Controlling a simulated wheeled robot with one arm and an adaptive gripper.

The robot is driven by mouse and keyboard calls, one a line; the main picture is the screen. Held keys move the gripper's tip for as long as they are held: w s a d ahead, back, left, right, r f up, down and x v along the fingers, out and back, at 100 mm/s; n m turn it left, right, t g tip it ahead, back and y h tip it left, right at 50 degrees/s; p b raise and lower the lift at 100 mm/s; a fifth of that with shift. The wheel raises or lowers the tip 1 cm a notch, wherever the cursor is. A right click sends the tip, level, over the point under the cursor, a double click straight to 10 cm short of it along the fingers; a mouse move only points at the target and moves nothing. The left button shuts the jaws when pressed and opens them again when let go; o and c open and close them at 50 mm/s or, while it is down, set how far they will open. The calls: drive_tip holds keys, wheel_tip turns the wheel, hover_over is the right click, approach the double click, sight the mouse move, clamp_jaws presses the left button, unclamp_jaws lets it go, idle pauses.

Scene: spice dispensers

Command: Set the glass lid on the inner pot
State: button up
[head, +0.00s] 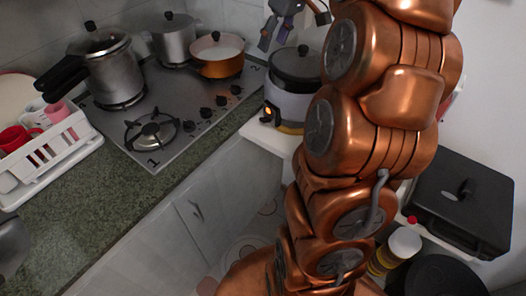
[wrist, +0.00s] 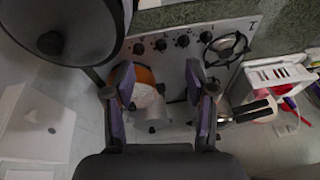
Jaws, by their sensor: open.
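The glass lid (head: 296,62) is dark and round with a black knob on top. It lies level on top of the white cooker (head: 288,103), and I cannot tell whether its rim sits flush. The inner pot is hidden beneath the lid. In the wrist view the lid (wrist: 75,22) fills the upper left corner, its knob facing me. My gripper (head: 277,34) is above the lid and apart from it, toward its back left. In the wrist view my gripper (wrist: 162,100) has its purple-sided fingers spread with nothing held between them; the lid lies outside them.
A stove (head: 180,105) on the left holds a pressure cooker (head: 112,72), a steel pot (head: 173,42) and an orange pan (head: 218,55). A white dish rack (head: 55,145) stands at far left. A black case (head: 462,200) is at right. Air around the lid is clear.

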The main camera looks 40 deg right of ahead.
drive_tip(key=s+a+f+g, duration=0.1)
drive_tip(key=s+a+f, duration=0.35)
drive_tip(key=a, duration=0.45)
drive_tip(key=s+a+f+g, duration=0.25)
drive_tip(key=s+a, duration=0.35)
drive_tip(key=a, duration=0.4)
drive_tip(key=s+a+f+m, duration=0.1)
drive_tip(key=s+a+f, duration=0.1)
drive_tip(key=s+f, duration=0.3)
drive_tip(key=s+a+f+m+g+h, duration=0.1)
drive_tip(key=s+f, duration=0.4)
drive_tip(key=s, duration=0.6)
drive_tip(key=shift+a+h, duration=0.3)
drive_tip(key=shift+a, duration=0.5)
